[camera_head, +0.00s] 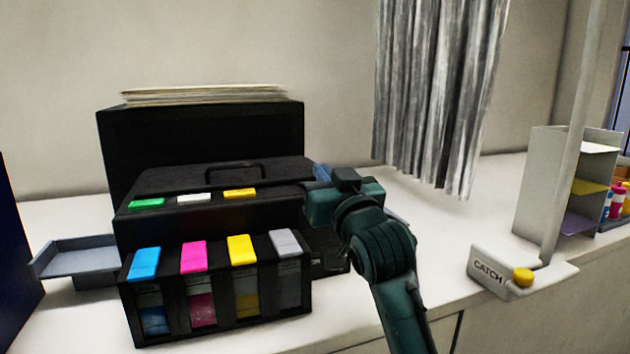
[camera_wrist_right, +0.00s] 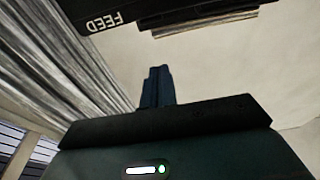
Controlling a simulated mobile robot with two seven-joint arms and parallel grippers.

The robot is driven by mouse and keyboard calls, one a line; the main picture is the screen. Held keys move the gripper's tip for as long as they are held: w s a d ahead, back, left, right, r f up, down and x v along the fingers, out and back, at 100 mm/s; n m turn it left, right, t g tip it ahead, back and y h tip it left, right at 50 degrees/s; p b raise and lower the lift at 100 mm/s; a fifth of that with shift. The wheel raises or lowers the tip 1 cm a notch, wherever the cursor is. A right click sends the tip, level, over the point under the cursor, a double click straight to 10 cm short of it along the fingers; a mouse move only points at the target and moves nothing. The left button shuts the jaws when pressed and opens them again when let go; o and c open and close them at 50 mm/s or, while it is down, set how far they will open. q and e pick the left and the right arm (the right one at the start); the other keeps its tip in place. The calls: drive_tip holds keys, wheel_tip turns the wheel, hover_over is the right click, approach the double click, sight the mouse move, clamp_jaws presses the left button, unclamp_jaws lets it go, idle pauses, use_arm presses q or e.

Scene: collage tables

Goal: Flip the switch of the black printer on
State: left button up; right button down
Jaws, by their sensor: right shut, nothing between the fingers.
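The black printer (camera_head: 210,140) stands on the white counter at the left of the head view, with several coloured ink tanks at its front. I cannot make out its switch; its right side is partly hidden by my right arm. My right gripper (camera_head: 321,173) is beside the printer's right side, its fingers mostly hidden there by the wrist. In the right wrist view the fingers of my right gripper (camera_wrist_right: 157,88) are together and empty. A black part of the printer (camera_wrist_right: 200,12) with an upside-down FEED label shows above them, apart from the tips. My left gripper is not in view.
A grey tray (camera_head: 80,258) sticks out left of the printer. A grey curtain (camera_head: 440,90) hangs behind the counter (camera_head: 465,222). A white CATCH device (camera_head: 500,272) with a yellow button and a pole stands right, before an organiser (camera_head: 545,180). The counter between is clear.

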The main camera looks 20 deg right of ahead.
drive_tip(key=w, duration=0.2)
drive_tip(key=w+r+p, duration=0.1)
drive_tip(key=w, duration=0.2)
drive_tip(key=shift+w+a+r, duration=0.1)
drive_tip(key=shift+w+r, duration=0.1)
drive_tip(key=shift+w, duration=0.05)
drive_tip(key=f, duration=0.3)
drive_tip(key=shift+s+f, duration=0.2)
drive_tip(key=shift+f, duration=0.45)
